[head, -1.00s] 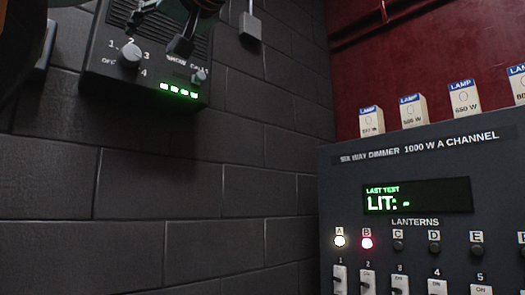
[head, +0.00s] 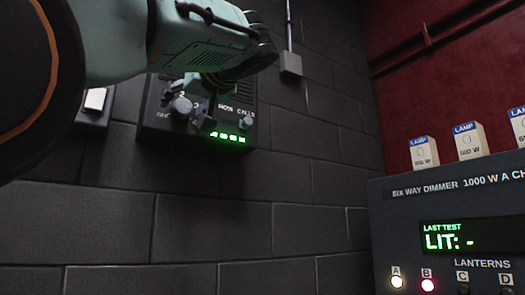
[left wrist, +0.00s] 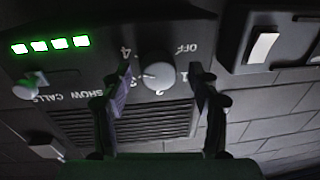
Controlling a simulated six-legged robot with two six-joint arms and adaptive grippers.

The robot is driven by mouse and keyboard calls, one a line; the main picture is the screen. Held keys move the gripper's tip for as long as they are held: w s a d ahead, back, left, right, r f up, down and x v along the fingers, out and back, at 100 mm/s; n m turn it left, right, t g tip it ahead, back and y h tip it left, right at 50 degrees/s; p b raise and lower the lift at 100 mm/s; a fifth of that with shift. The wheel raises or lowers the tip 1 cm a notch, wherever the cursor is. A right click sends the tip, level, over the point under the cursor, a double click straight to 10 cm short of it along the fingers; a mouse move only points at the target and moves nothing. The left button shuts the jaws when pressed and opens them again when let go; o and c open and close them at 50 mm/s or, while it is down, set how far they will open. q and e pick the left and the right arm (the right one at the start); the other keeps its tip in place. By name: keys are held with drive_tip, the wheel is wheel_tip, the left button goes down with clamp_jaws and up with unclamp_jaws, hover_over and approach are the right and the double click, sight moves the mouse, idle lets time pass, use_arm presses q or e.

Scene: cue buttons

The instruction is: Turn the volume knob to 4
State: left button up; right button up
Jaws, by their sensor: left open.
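The grey volume knob (head: 181,107) sits on a dark wall panel (head: 160,127), among the marks OFF to 4. It also shows in the left wrist view (left wrist: 158,72), where the dial appears upside down. A faint pale mark on its face seems to lie toward the 3, but I cannot be sure. My left gripper (head: 197,106) comes in from above in the head view and partly covers the dial. In the left wrist view its open fingers (left wrist: 160,82) stand on either side of the knob's lower part, with gaps. I see no clear contact.
A small SHOW CALLS knob (head: 247,119) and a row of green lights (head: 230,137) are on the same panel. A white rocker switch (head: 95,99) is left of it. A dimmer box (head: 400,215) stands at right. The wall below is clear.

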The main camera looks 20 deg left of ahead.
use_arm(q)
drive_tip(key=shift+w+f, duration=0.1)
drive_tip(key=shift+w, duration=0.25)
drive_tip(key=c, duration=0.3)
drive_tip(key=shift+s+a, duration=0.1)
drive_tip(key=shift+a, duration=0.1)
drive_tip(key=c, duration=0.9)
drive_tip(key=shift+o, duration=0.2)
drive_tip(key=shift+m+b, duration=0.35)
drive_tip(key=shift+m, duration=1.05)
drive_tip(key=o, duration=1.2)
drive_tip(key=shift+s+d, duration=0.15)
drive_tip(key=shift+d, duration=0.05)
drive_tip(key=shift+c, duration=0.2)
drive_tip(key=shift+a, duration=0.2)
